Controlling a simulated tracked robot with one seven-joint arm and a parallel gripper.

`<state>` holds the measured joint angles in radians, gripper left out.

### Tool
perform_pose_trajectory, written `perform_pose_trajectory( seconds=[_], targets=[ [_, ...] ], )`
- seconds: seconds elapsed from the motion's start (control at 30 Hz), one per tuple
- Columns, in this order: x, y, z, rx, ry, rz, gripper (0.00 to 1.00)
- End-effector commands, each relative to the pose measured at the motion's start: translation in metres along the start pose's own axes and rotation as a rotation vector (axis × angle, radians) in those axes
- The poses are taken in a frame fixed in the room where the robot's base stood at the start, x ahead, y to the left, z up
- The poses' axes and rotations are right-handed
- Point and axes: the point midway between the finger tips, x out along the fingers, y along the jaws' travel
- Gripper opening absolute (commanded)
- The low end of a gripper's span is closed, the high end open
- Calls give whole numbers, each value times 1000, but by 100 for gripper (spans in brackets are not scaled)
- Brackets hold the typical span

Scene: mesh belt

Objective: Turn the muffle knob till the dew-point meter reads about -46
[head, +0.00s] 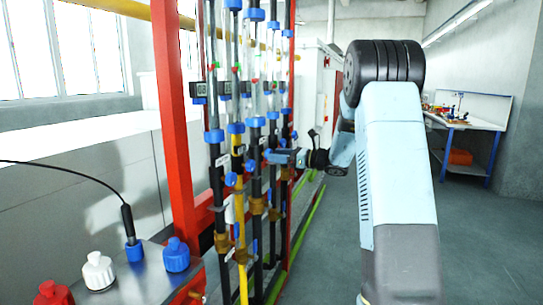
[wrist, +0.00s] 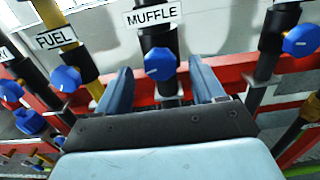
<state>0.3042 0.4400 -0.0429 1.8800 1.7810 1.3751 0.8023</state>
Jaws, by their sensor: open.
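The muffle knob (wrist: 160,64) is a blue knob on a black vertical pipe, under a white label reading MUFFLE (wrist: 152,14) in the wrist view. My gripper (wrist: 161,70) is open, with one blue-grey finger on each side of the knob and a visible gap to both. Whether the fingertips reach as far as the knob is hard to tell. In the head view my gripper (head: 277,156) is at the pipe rack, and I cannot make out the muffle knob apart from it. No readable dew-point meter shows; small black boxes (head: 198,90) on the pipes are too small to read.
The FUEL knob (wrist: 67,79) sits on a yellow pipe left of the muffle knob, and another blue knob (wrist: 301,40) sits to its right. A red frame (head: 175,120) holds the pipes. A metal box (head: 150,275) with coloured knobs stands at front left.

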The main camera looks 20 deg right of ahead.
Motion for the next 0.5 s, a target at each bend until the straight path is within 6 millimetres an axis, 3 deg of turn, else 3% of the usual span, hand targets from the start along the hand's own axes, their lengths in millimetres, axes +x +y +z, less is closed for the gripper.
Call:
perform_pose_trajectory(
  seconds=[0.2, 0.5],
  targets=[
    [27, 0, 0, -1, 0, 2, 68],
    [36, 1, 0, 0, 0, 1, 68]
  ],
)
